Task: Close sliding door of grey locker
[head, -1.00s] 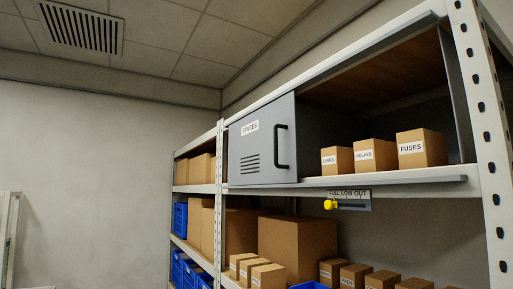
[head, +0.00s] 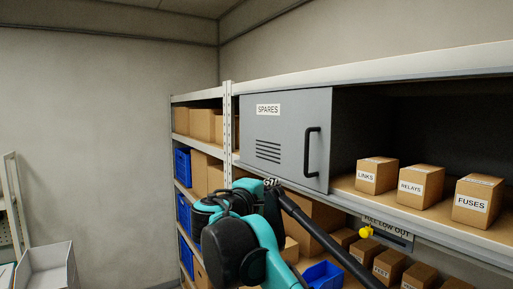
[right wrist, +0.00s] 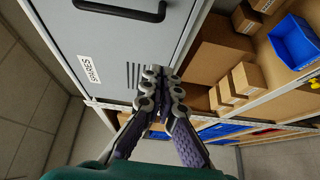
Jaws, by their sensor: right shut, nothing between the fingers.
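The grey sliding door (head: 287,118) of the locker has a SPARES label, louvre slots and a black vertical handle (head: 311,151) near its right edge. It stands at the left of the locker (head: 440,112), leaving the right part open. My right gripper (head: 271,183) is shut and empty, just below the door's lower edge in the head view, left of the handle. In the right wrist view, the shut fingertips (right wrist: 163,76) overlap the door (right wrist: 125,40) near the slots; I cannot tell whether they touch it. The handle (right wrist: 122,10) is at the top there. My left gripper is out of view.
Boxes marked LINKS (head: 376,176), RELAYS (head: 421,186) and FUSES (head: 478,200) sit in the open part. Lower shelves hold cartons and blue bins (head: 322,275). A grey tray (head: 48,268) is at lower left.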

